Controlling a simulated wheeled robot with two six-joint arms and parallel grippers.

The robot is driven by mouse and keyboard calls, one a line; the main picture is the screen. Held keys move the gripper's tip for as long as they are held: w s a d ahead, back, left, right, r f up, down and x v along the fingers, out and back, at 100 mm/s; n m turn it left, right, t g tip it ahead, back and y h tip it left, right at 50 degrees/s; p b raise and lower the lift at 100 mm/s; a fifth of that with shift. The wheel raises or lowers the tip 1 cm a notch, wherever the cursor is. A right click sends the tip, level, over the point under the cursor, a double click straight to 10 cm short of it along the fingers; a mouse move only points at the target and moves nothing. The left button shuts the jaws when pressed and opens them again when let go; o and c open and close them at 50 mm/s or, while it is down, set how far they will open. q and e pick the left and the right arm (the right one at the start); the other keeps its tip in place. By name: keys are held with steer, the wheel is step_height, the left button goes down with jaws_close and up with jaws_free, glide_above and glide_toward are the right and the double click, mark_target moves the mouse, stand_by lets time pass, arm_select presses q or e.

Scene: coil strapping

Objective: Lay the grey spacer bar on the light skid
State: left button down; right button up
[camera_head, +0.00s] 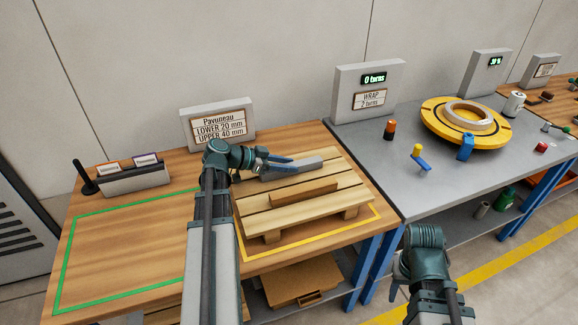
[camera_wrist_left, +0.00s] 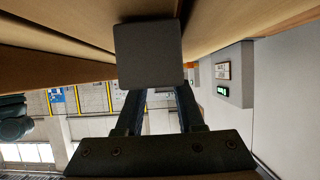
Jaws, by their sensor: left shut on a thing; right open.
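The grey spacer bar (camera_head: 292,169) lies level along the back slats of the light skid (camera_head: 262,222) in the head view. My left gripper (camera_head: 276,164) is shut on it. The left wrist view shows the bar's dark square end (camera_wrist_left: 150,55) between the blue fingers (camera_wrist_left: 158,108), close to the skid's planks. I cannot tell whether the bar touches the slats. My right gripper (camera_head: 396,291) is low at the front right, partly hidden by its own arm, away from the skid.
A wooden bar (camera_head: 303,193) lies on the skid's middle. A sign (camera_head: 218,126) stands behind, and a label holder (camera_head: 134,179) at the left. The green-outlined area (camera_head: 125,245) is clear. A grey bench (camera_head: 385,165) with a yellow turntable (camera_head: 435,122) is to the right.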

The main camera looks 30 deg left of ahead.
arm_select(q)
steer(key=shift+f, duration=0.2)
steer(key=c, duration=0.5)
jaws_free()
steer(key=shift+r, duration=0.1)
steer(key=shift+r, duration=0.3)
steer(key=p+v, duration=0.5)
steer(key=v, duration=0.5)
steer(key=shift+s+a+r, duration=0.1)
steer(key=shift+s+a, duration=0.1)
steer(key=shift+s, duration=0.05)
steer(key=shift+s+a+r, duration=0.15)
steer(key=shift+s+a, duration=0.2)
steer(key=shift+s, duration=0.1)
